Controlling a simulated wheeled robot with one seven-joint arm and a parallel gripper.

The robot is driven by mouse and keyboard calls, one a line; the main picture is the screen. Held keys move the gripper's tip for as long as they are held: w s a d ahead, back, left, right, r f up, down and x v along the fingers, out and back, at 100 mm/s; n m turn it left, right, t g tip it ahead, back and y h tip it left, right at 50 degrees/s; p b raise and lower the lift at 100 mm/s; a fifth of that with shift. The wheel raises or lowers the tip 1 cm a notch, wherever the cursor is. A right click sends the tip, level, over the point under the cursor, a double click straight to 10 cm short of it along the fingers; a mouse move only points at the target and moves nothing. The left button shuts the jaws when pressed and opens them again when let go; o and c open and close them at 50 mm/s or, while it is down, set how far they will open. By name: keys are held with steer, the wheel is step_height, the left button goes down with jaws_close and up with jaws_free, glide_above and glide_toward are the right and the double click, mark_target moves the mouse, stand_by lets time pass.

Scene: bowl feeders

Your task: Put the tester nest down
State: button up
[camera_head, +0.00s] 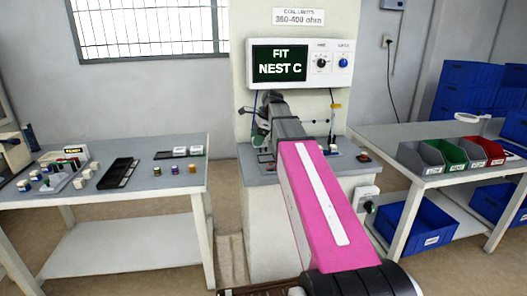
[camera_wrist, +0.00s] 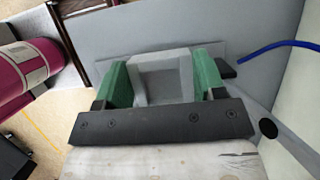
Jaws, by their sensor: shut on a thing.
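The tester nest (camera_wrist: 163,78) is a light grey block in the wrist view. It sits between the two green fingers of my gripper (camera_wrist: 163,88), which is shut on it. Below or behind it is a flat grey surface; I cannot tell whether the nest touches it. In the head view, my gripper is at the tester bench (camera_head: 256,176), largely hidden by my pink arm, and the nest cannot be made out there. The tester display (camera_head: 279,63) above the bench reads "FIT NEST C".
A blue cable (camera_wrist: 275,48) runs close to the right of the nest. The left table (camera_head: 130,200) holds small parts, black trays and a rack. The right table (camera_head: 375,135) carries grey, green and red bins (camera_head: 452,152). Blue crates (camera_head: 425,222) stand below it.

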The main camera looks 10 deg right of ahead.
mark_target(260, 160)
steer(key=d+f, duration=0.2)
steer(key=shift+d, duration=0.4)
steer(key=shift+f, duration=1.85)
steer(key=shift+f, duration=0.6)
steer(key=o, duration=1.1)
steer(key=shift+r, duration=0.3)
steer(key=v, duration=1.2)
steer(key=shift+r, duration=0.3)
